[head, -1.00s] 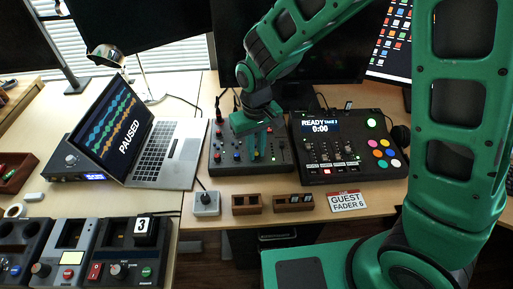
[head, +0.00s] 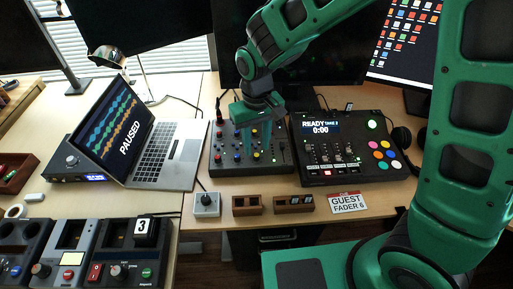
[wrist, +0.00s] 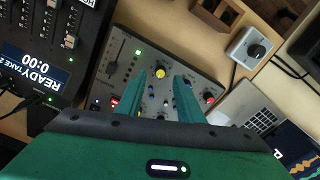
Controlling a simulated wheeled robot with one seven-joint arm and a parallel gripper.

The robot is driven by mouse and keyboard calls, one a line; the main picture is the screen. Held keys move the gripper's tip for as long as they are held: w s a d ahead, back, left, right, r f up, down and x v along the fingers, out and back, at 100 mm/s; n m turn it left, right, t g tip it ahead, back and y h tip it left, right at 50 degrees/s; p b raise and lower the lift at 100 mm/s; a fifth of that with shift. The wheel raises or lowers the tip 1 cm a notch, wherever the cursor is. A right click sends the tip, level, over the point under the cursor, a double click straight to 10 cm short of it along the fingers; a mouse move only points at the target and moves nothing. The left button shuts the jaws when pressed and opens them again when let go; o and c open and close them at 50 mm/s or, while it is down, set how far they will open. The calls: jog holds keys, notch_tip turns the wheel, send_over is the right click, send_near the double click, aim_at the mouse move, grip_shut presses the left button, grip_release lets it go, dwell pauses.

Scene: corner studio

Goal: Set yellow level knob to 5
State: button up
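The yellow level knob (wrist: 160,73) is a small round cap on the grey mixer panel (wrist: 124,64). In the wrist view it shows just beyond and between the tips of my gripper (wrist: 162,74). In the head view the yellow knob (head: 257,156) lies just below the fingertips of my gripper (head: 258,148). My gripper points down over the mixer with its fingers apart and nothing between them. Contact with the knob cannot be made out. The knob's pointer and scale are too small to read.
Red, blue and white knobs crowd the same panel. The recorder console (head: 345,150) stands close at the right, the laptop (head: 165,150) at the left. A small grey knob box (head: 207,204) and wooden trays (head: 246,205) sit in front. A monitor stands behind.

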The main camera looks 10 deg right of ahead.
aim_at(258, 154)
notch_tip(258, 154, up, 7)
jog(key=shift+r, duration=0.2)
dwell(0.5)
jog(key=s+d+r+m, duration=0.2)
jog(key=s+d+m, duration=0.1)
jog(key=d, duration=0.9)
jog(key=s+d+r+m, duration=0.2)
jog(key=d+r, duration=0.1)
jog(key=d, duration=0.9)
jog(key=s+d+m, duration=0.5)
jog(key=s+d, duration=0.6)
jog(key=s, duration=0.5)
jog(key=shift+d+f, duration=0.25)
jog(key=shift+f, duration=0.05)
